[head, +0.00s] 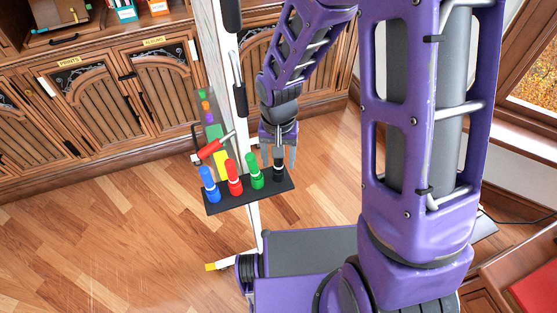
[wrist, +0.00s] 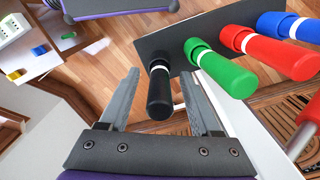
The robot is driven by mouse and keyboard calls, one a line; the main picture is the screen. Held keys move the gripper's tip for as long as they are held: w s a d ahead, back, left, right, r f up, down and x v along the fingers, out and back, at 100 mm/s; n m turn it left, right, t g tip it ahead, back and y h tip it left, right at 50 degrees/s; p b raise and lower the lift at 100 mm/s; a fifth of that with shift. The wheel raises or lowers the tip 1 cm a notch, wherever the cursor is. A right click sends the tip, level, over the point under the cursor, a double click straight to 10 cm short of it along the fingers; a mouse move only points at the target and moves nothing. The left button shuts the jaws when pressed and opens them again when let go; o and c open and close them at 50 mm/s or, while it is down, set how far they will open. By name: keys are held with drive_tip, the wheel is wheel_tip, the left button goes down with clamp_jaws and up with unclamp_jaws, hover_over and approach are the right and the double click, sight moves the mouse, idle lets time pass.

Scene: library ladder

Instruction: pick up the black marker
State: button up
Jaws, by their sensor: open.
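The black marker (head: 279,169) stands upright at the right end of a dark tray (head: 247,196) in the head view. In the wrist view the black marker (wrist: 160,95) is seen from above, with a white band near its lower end. My gripper (head: 279,158) is open above the tray, pointing down, with one finger on each side of the black marker. In the wrist view the marker shows between the open fingers of my gripper (wrist: 161,74), with visible gaps on both sides. Its base in the tray is partly hidden.
Green (head: 256,177), red (head: 233,178) and blue (head: 209,185) markers stand in the same tray, the green one nearest the black. Wooden cabinets (head: 105,90) line the back. Wood floor (head: 120,235) lies open at left.

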clamp_jaws()
drive_tip(key=shift+r, duration=0.2)
idle(0.3)
